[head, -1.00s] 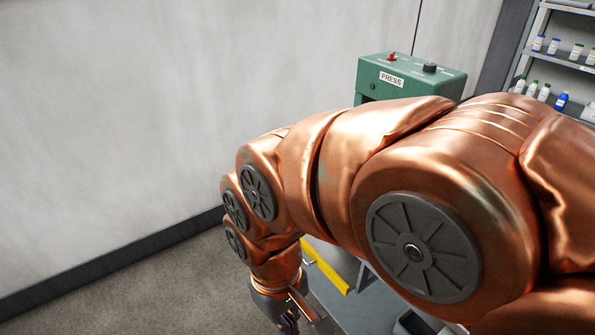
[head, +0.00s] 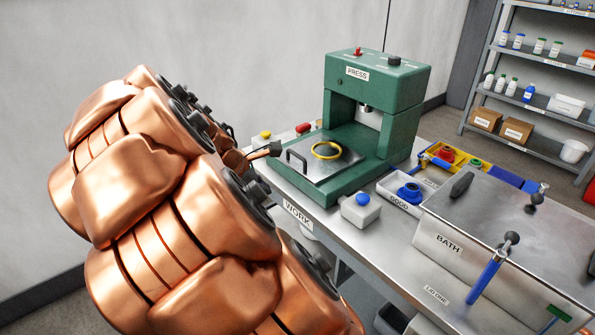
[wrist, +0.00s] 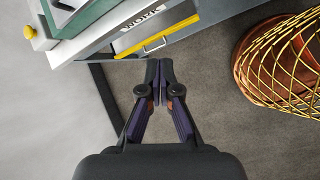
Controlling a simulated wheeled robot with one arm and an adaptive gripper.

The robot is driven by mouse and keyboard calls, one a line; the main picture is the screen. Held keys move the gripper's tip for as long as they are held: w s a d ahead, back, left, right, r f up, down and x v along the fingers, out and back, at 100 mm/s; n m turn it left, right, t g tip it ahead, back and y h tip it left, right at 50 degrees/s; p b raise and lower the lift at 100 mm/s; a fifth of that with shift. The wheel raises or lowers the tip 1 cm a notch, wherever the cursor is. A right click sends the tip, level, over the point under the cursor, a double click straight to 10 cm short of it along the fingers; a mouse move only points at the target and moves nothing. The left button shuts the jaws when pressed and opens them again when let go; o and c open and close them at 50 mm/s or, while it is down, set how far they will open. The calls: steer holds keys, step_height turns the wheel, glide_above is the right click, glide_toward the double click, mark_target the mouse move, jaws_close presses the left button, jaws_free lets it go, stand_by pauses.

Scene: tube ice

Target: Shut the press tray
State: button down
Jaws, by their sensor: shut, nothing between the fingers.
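The green press (head: 375,90) stands on the work bench. Its flat metal tray (head: 322,175) is out in front of the press column, with a yellow ring (head: 326,151) on it. The tray's black handle (head: 296,159) faces my arm. My gripper (head: 268,150) is just left of the handle in the head view, partly hidden by my arm, and I cannot tell whether it touches. In the wrist view my gripper (wrist: 160,70) is shut and empty, pointing toward the bench edge, with the press's green base (wrist: 90,18) at the upper left.
A yellow knob (head: 265,134) and a red one (head: 303,128) are behind the tray. A white box (head: 361,210), the GOOD tray (head: 402,201) and the bath (head: 470,245) stand to the right. A gold wire basket (wrist: 285,65) is at the right in the wrist view.

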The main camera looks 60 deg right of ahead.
steer(key=w+d+f+n+h, duration=0.25)
steer(key=w+d+n, duration=0.4)
steer(key=d, duration=0.45)
steer(key=p, duration=0.2)
glide_toward(304, 170)
steer(key=shift+n, duration=0.45)
steer(key=f, duration=0.1)
steer(key=d+f, duration=0.1)
steer(key=f, duration=0.1)
steer(key=d+f, duration=0.1)
steer(key=shift+s+d+f, duration=0.15)
steer(key=shift+d, duration=1.2)
